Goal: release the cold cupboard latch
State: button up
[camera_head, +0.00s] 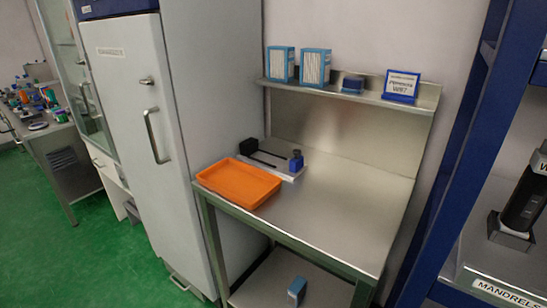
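A tall pale grey cupboard (128,110) stands at the left of the bench with its door closed. A small metal fitting (147,81), perhaps a latch or lock, sits near the right edge of the door. A long vertical bar handle (152,137) is just below it. The door's label (111,51) is too small to read surely, so I cannot tell whether this is the cold cupboard. The fitting's exact position is too small to tell. My gripper is not in view.
A steel bench (340,205) right of the cupboard holds an orange tray (238,182) and a small fixture (270,161). Its shelf (345,94) carries blue boxes. A blue rack (455,150) stands at the right. Green floor (90,255) is clear before the cupboard.

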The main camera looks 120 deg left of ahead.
aim_at(149, 81)
jog(key=u, duration=1.6)
jog(key=i, duration=0.1)
jog(key=u, duration=2.8)
jog(key=k, duration=0.85)
jog(key=u, duration=0.2)
jog(key=i, duration=0.85)
jog(key=z, duration=0.05)
